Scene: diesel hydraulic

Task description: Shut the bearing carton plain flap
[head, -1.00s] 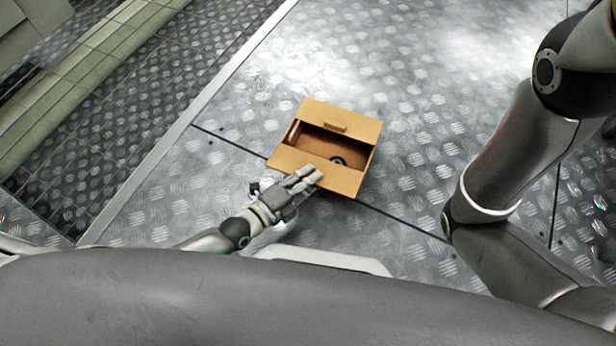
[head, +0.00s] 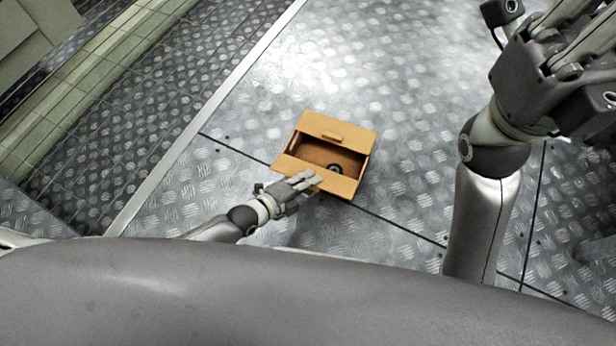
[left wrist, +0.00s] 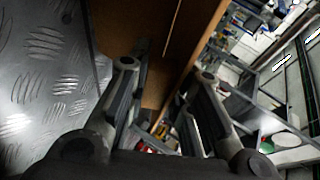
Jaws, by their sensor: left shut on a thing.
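The open bearing carton (head: 367,167) is a brown cardboard box on the metal floor, with a dark ring-shaped part (head: 335,168) inside. Its far flap (head: 350,133) has a small tab. Its near flap (head: 338,184) looks plain and lies on my side of the opening. My left gripper (head: 312,181) is at the left part of the near flap, shut on it; the fingers hide some of the flap. In the left wrist view a brown cardboard panel (left wrist: 152,82) shows between and beyond the fingers (left wrist: 165,80). My right gripper (head: 575,45) is raised at the upper right, away from the carton; its jaw gap is unclear.
The tread-plate floor (head: 420,120) around the carton is clear. A pale metal strip (head: 205,115) and a green ledge (head: 75,85) run along the left. The left wrist view shows shelving with blurred items (left wrist: 250,60).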

